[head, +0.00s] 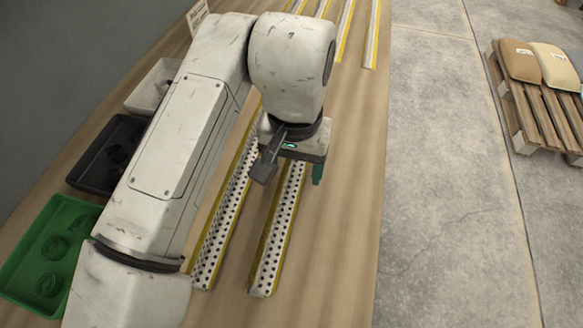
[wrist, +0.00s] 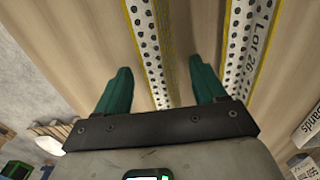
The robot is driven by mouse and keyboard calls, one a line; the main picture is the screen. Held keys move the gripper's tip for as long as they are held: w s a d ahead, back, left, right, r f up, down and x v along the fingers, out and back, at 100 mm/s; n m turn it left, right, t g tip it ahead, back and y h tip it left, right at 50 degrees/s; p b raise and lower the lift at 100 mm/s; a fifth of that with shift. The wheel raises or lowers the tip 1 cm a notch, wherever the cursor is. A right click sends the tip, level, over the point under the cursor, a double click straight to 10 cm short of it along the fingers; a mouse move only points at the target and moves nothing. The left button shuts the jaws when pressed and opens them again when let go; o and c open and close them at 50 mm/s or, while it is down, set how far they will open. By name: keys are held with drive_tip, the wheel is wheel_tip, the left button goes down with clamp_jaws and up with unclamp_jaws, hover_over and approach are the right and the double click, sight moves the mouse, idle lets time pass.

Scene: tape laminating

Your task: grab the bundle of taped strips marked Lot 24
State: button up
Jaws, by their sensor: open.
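Two long strip bundles, white with dark dots and yellow edges, lie side by side on the bench in the head view: a left one (head: 217,232) and a right one (head: 278,235). In the wrist view, the bundle at right (wrist: 249,35) reads Lot 26. The other bundle (wrist: 148,45) shows no readable mark, and it appears between my gripper's (wrist: 159,66) two green fingers. My gripper is open and empty above the bench. One green finger (head: 318,174) shows in the head view. I see no Lot 24 mark; height above the bundle is unclear.
Several more strips (head: 371,38) lie at the far end of the bench (head: 345,150). A pale tray (head: 150,90), a black tray (head: 92,165) and a green tray (head: 32,262) line the left side. A pallet (head: 545,115) with sacks stands on the floor at right.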

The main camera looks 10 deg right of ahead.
drive_tip(key=shift+c, duration=0.2)
clamp_jaws()
idle(0.3)
drive_tip(key=shift+r, duration=0.2)
